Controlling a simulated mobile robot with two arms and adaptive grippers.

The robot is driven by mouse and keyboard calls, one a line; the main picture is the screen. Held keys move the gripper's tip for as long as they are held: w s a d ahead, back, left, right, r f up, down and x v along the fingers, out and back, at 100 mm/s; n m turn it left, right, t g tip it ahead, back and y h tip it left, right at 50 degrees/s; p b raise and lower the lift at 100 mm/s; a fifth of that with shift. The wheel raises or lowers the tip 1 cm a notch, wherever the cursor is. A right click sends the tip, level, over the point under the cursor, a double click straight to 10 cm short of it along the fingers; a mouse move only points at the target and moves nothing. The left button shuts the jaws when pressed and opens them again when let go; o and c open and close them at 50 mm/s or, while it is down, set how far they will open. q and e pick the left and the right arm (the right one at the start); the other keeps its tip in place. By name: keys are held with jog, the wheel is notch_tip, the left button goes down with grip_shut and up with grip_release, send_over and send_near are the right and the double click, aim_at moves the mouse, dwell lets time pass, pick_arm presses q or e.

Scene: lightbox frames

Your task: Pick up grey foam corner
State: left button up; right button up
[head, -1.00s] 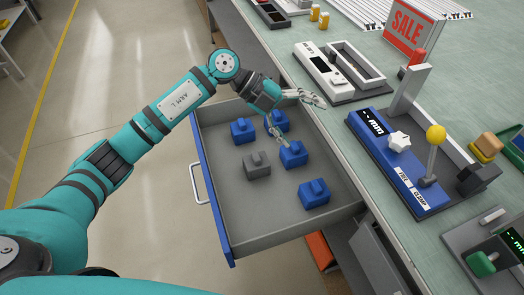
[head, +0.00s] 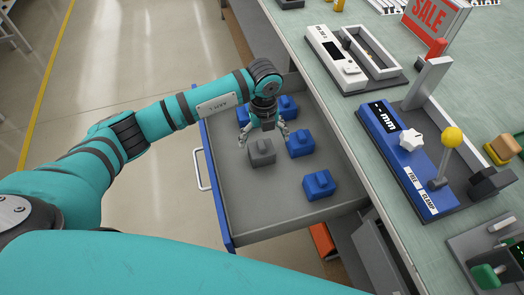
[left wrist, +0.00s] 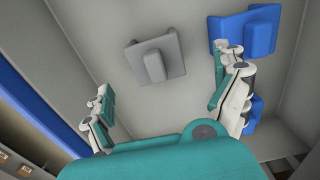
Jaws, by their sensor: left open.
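The grey foam corner (head: 262,153) lies in the open drawer (head: 225,205) among several blue foam corners. My left gripper (head: 264,137) is open and points down into the drawer, close to the grey piece. In the left wrist view the grey foam corner (left wrist: 155,62) lies ahead of my open left gripper (left wrist: 165,90), between the lines of its fingers and apart from them. A blue foam corner (head: 301,144) is just right of the gripper; in the wrist view a blue piece (left wrist: 245,32) is close to the right finger. My right gripper is not in view.
Other blue corners lie at the drawer's back (head: 288,107) and front right (head: 319,184). The drawer walls surround the pieces. The workbench (head: 365,100) to the right carries a blue clamp gauge (head: 405,155) and a white device (head: 335,62). The drawer's front floor is bare.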

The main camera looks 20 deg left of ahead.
aim_at(262, 145)
pick_arm(q)
jog(key=shift+s+a+f+p, duration=0.1)
jog(key=shift+s+f+p, duration=0.05)
jog(key=shift+f, duration=1.4)
jog(key=shift+s+f+p, duration=0.1)
jog(key=shift+f+p, duration=0.05)
jog(key=shift+f, duration=1.4)
jog(key=c, duration=1)
